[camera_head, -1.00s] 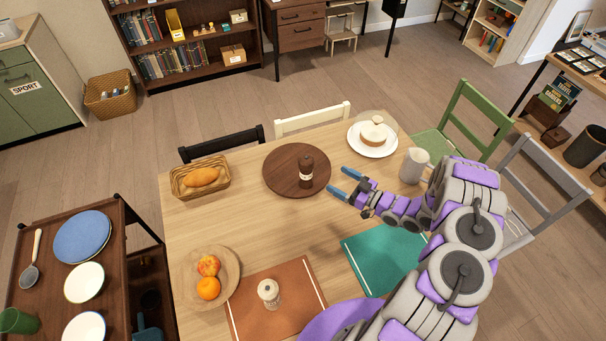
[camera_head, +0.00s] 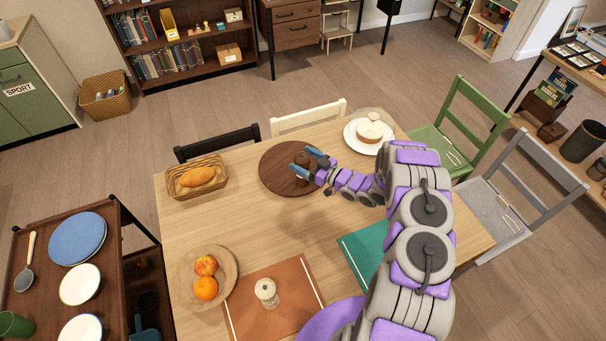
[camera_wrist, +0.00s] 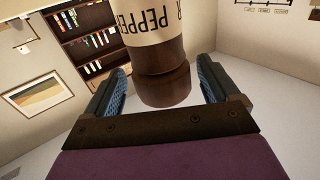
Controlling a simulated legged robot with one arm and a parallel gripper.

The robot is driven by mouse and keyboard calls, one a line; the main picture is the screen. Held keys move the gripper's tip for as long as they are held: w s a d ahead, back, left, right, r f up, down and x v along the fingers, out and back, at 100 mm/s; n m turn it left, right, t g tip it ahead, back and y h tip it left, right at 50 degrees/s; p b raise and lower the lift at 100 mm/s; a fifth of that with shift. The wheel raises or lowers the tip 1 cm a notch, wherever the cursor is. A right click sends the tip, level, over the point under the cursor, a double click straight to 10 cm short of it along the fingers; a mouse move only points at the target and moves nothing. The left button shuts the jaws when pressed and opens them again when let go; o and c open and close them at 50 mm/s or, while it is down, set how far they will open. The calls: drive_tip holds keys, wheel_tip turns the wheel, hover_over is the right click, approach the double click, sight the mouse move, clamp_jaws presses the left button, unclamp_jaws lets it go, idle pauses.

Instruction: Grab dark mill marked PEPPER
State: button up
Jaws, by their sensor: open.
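The dark brown mill (camera_head: 301,161) stands on the round dark wooden board (camera_head: 276,181) on the table. In the wrist view the mill (camera_wrist: 165,86) shows its cream label reading PEPPER, and it stands between my two blue fingers. My gripper (camera_head: 302,164) is at the mill, with one finger on either side of it in the head view. The gripper is open, with gaps between the fingers and the mill in the wrist view. My fingers partly hide the mill in the head view.
A pale mill (camera_head: 266,293) stands on the brown placemat. A bread basket (camera_head: 196,177), a fruit plate (camera_head: 182,279) and a white plate with a cake (camera_head: 368,137) stand around the board. The table between board and placemat is clear.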

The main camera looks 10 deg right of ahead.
drive_tip(key=shift+x, duration=1.15)
drive_tip(key=shift+s, duration=0.1)
drive_tip(key=c, duration=1.5)
